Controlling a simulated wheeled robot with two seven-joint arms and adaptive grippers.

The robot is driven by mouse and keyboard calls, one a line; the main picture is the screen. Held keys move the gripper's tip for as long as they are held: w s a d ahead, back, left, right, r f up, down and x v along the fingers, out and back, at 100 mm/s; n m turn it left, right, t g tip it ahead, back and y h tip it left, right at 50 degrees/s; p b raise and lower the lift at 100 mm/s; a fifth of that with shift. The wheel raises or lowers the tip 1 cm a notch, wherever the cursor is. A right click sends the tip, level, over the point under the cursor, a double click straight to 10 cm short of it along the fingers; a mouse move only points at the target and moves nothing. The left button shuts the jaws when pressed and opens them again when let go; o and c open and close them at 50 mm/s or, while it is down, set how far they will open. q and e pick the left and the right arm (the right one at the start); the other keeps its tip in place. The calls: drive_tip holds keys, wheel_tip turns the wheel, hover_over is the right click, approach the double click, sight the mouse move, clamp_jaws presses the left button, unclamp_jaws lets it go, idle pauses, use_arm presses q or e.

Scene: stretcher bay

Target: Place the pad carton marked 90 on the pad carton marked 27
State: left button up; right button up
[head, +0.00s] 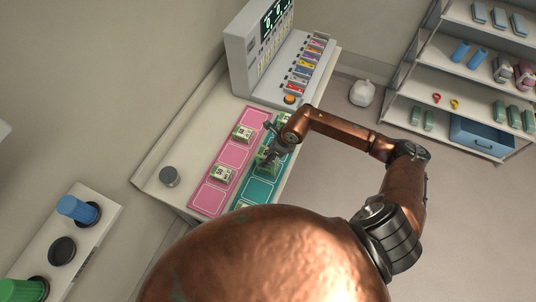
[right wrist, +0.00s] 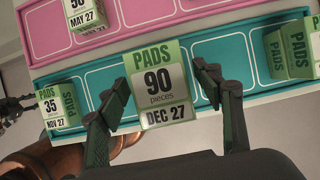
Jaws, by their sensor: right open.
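The pad carton marked 90 (right wrist: 158,82) is green and white, dated DEC 27, and stands on the teal mat (right wrist: 105,87). My right gripper (right wrist: 162,88) is open, with one finger on each side of this carton and a visible gap on the right. In the head view my right gripper (head: 271,155) is over the same carton (head: 264,164) and partly hides it. No carton with 27 as its large number can be read. A carton at the right of the wrist view (right wrist: 290,52) shows only PADS sides. My left gripper is not seen in the head view.
A carton marked 35 (right wrist: 52,107) stands on the teal mat. A carton marked 50 (head: 222,174) and another carton (head: 243,132) stand on the pink mat (head: 209,199). A grey machine (head: 243,55) stands at the bench's far end.

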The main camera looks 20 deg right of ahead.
drive_tip(key=shift+d+r, duration=0.2)
drive_tip(key=shift+r, duration=0.3)
drive_tip(key=b+v, duration=0.3)
drive_tip(key=v, duration=0.8)
drive_tip(key=shift+s+b, duration=0.2)
drive_tip(key=shift+b, duration=0.2)
